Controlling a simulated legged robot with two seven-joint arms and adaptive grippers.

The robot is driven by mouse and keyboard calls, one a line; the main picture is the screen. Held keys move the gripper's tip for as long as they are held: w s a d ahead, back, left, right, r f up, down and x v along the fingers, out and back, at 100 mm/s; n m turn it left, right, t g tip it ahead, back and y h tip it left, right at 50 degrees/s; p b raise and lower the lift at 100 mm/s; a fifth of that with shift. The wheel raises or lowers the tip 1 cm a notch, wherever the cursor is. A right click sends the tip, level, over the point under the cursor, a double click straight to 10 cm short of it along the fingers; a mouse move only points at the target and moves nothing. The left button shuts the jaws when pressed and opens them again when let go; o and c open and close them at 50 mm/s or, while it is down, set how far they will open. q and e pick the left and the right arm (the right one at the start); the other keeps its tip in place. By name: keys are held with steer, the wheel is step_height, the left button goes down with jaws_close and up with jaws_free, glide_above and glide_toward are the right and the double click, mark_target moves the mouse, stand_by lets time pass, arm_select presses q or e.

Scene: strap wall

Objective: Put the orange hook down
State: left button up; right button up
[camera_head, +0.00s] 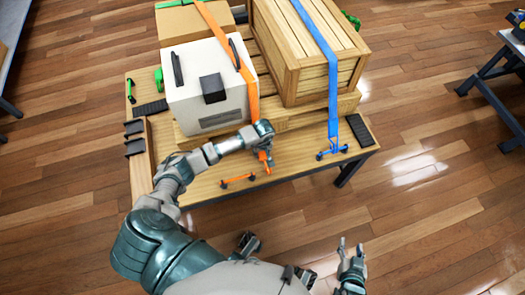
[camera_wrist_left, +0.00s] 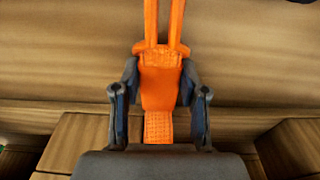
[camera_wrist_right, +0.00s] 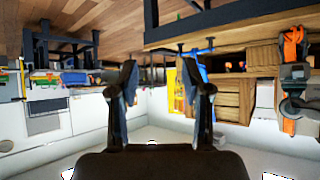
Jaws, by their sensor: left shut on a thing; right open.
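The orange hook (camera_wrist_left: 160,85) sits between the fingers of my left gripper (camera_wrist_left: 159,105) in the left wrist view. Its two prongs point up in that picture, and orange webbing runs below it. In the head view my left gripper (camera_head: 264,148) is shut on the hook (camera_head: 265,158) above the front of the wooden table (camera_head: 210,188). The orange strap (camera_head: 248,88) comes down over the white box (camera_head: 205,90) towards it. My right gripper (camera_head: 350,260) is open and empty, away from the table.
A wooden crate (camera_head: 310,60) with a blue strap (camera_head: 322,40) stands right of the white box. The blue strap's end reaches a blue bar (camera_head: 333,153) at the front edge. A wooden holder (camera_head: 138,155) is at the left edge.

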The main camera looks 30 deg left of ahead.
arm_select(q)
steer(key=shift+f, duration=0.15)
arm_select(e)
steer(key=shift+w+a+r, duration=0.15)
steer(key=shift+w, duration=0.05)
arm_select(q)
steer(key=shift+f, duration=0.1)
steer(key=shift+s+f, duration=0.1)
steer(key=shift+s, duration=0.05)
steer(key=o, duration=0.8)
steer(key=shift+f, duration=0.1)
arm_select(e)
steer(key=shift+w+a+r+t, duration=0.2)
steer(key=shift+w+r+t, duration=0.35)
steer(key=shift+w+t, duration=0.1)
steer(key=shift+s, duration=0.15)
